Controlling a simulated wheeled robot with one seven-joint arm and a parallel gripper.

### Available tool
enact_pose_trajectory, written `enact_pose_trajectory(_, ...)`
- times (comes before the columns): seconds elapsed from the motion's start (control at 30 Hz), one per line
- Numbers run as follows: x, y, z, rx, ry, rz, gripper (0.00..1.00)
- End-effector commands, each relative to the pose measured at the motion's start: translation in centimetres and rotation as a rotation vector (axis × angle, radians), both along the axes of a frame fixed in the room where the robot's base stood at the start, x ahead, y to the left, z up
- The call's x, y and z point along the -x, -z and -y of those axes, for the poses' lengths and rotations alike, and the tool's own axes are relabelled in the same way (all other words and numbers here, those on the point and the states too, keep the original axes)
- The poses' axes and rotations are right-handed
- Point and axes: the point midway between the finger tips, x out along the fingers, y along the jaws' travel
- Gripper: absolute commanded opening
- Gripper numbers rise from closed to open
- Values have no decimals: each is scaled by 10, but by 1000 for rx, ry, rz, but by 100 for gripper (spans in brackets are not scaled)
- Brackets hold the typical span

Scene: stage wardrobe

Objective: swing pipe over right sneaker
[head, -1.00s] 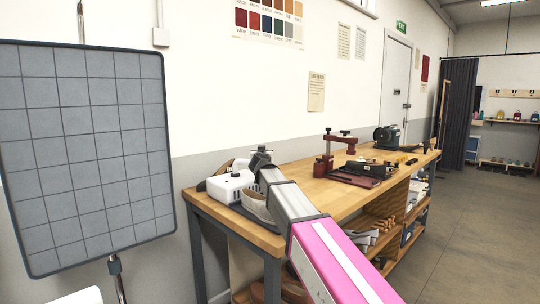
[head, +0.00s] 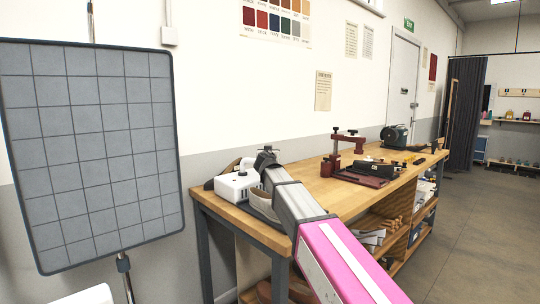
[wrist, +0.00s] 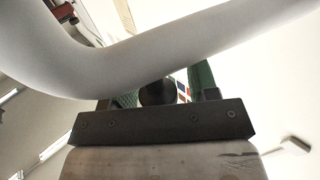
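A white box-shaped unit (head: 236,186) with a dark knob on top stands at the near left end of the workbench. A grey-beige shape, perhaps a sneaker (head: 262,204), sits in front of it, partly behind my arm. I cannot tell left sneaker from right. My gripper (head: 266,155) is above the bench end, beside the white unit. In the wrist view a thick whitish bent pipe (wrist: 150,65) crosses close in front of my gripper (wrist: 163,92). The green-lined fingers stand apart, with a round dark thing between them and a gap on its right. The pipe hides the fingertips.
The wooden workbench (head: 300,190) runs back to the right, with a red press (head: 350,145), a dark red tray tool (head: 370,172) and a grinder (head: 394,135). A gridded grey panel (head: 90,150) stands on the left. Floor (head: 470,230) to the right is clear.

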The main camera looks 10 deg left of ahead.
Motion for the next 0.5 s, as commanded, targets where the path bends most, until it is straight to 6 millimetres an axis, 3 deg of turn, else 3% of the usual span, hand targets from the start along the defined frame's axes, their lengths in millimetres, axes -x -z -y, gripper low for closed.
enact_pose_trajectory(0.27,5,0,0,0,0,0,54)
enact_pose_trajectory(0.5,34,0,2,0,0,0,54)
